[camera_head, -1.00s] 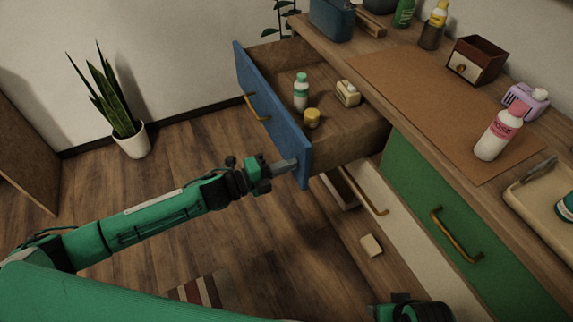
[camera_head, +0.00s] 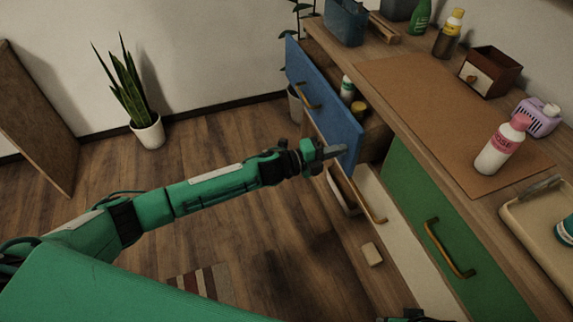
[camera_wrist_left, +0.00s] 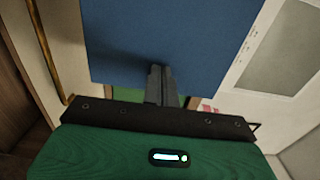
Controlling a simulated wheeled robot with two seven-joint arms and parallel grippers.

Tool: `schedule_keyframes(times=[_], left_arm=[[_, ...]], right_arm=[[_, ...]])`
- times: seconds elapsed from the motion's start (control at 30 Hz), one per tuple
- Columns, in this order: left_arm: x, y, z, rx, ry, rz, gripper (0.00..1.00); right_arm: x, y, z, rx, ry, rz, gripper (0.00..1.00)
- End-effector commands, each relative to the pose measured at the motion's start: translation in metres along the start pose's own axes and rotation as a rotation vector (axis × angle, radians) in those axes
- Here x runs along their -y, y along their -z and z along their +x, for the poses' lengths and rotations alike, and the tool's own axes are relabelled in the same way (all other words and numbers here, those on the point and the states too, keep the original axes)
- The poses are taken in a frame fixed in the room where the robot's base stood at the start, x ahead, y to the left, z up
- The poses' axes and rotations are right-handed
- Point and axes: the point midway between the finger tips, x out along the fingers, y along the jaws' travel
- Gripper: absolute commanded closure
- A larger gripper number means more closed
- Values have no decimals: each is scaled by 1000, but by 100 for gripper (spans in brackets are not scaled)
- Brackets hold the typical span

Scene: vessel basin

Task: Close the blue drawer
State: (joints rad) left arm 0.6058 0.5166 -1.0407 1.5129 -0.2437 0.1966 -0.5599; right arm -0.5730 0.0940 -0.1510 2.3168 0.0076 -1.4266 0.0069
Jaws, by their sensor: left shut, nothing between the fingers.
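The blue drawer (camera_head: 318,95) is at the top of the cabinet's far end and stands partly open. Its blue front also fills the top of the left wrist view (camera_wrist_left: 170,35). Inside the drawer are a white bottle with a green cap (camera_head: 347,88) and a yellow-capped jar (camera_head: 359,107), both partly hidden by the front. My left gripper (camera_head: 335,151) is shut and empty, its fingertips at the lower right part of the blue front. In the left wrist view the fingers (camera_wrist_left: 158,85) overlap the blue panel; contact looks likely. Only a bit of my right arm shows at the bottom edge.
A green front (camera_head: 430,215) is nearby. A pink-capped bottle (camera_head: 500,148) and other items stand on the countertop. A potted plant (camera_head: 148,131) stands by the wall.

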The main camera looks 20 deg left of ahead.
Motion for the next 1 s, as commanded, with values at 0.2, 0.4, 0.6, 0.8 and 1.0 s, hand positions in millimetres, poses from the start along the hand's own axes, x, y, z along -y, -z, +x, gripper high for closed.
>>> schedule_keyframes(times=[0.2, 0.4, 0.6, 0.8, 1.0], left_arm=[[0, 0, 42, 0, 1, 1, 100], [0, 0, 71, 0, 1, 1, 100], [0, 0, 89, 0, 1, 0, 100], [0, 0, 98, 1, -1, 0, 100], [1, 0, 100, 2, 1, 0, 100]], right_arm=[[1, 1, -10, -14, 2, 0, 32], [1, 2, -22, -27, 1, 0, 32], [0, 4, -33, -41, -1, 1, 32], [-1, 3, -38, -41, -2, 0, 32], [0, 0, -41, -39, -1, 1, 32]])
